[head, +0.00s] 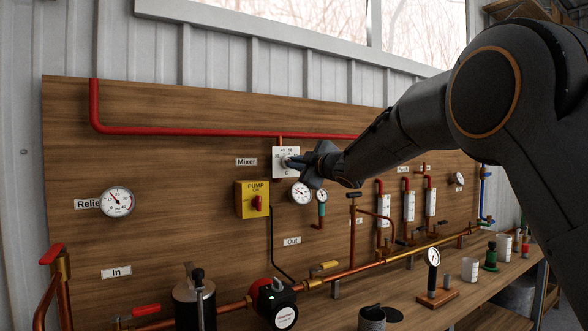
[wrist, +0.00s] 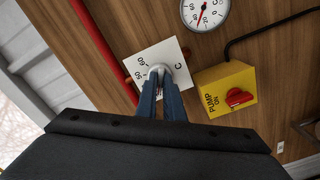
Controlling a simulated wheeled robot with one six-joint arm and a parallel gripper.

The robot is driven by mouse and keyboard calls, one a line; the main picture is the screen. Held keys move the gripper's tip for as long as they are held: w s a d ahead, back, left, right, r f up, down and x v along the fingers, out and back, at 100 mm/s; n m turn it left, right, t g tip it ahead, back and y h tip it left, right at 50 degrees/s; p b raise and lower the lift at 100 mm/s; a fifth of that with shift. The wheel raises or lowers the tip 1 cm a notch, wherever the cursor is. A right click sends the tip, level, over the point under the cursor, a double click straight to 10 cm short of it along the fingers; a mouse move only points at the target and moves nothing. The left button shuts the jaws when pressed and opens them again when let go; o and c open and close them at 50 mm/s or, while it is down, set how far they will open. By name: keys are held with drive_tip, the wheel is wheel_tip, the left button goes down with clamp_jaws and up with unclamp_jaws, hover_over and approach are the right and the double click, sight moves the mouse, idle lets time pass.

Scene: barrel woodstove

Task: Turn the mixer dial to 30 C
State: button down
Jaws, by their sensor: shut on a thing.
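In the wrist view the plate (wrist: 168,54) is tilted and the dial (wrist: 158,72) sits between my fingertips. My gripper (head: 291,163) reaches in from the right, its blue fingers shut on the dial. In the wrist view my gripper (wrist: 161,84) covers the lower part of the plate. The dial's pointer and some of the numbers are hidden, so I cannot tell its setting.
A yellow pump switch box (head: 247,199) with a red knob is just below the plate. A round gauge (head: 301,192) is close below my gripper. A red pipe (head: 220,132) runs above. Copper pipes and valves line the bench.

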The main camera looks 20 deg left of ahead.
drive_tip(key=shift+d+f+n, duration=0.1)
drive_tip(key=shift+f+n, duration=0.1)
drive_tip(key=shift+n, duration=0.1)
idle(0.4)
drive_tip(key=c, duration=1.9)
unclamp_jaws()
drive_tip(key=shift+w+r, duration=0.1)
drive_tip(key=shift+o, duration=0.2)
drive_tip(key=shift+r, duration=0.1)
drive_tip(key=b+v, duration=0.1)
drive_tip(key=v, duration=0.7)
drive_tip(key=shift+b, duration=0.4)
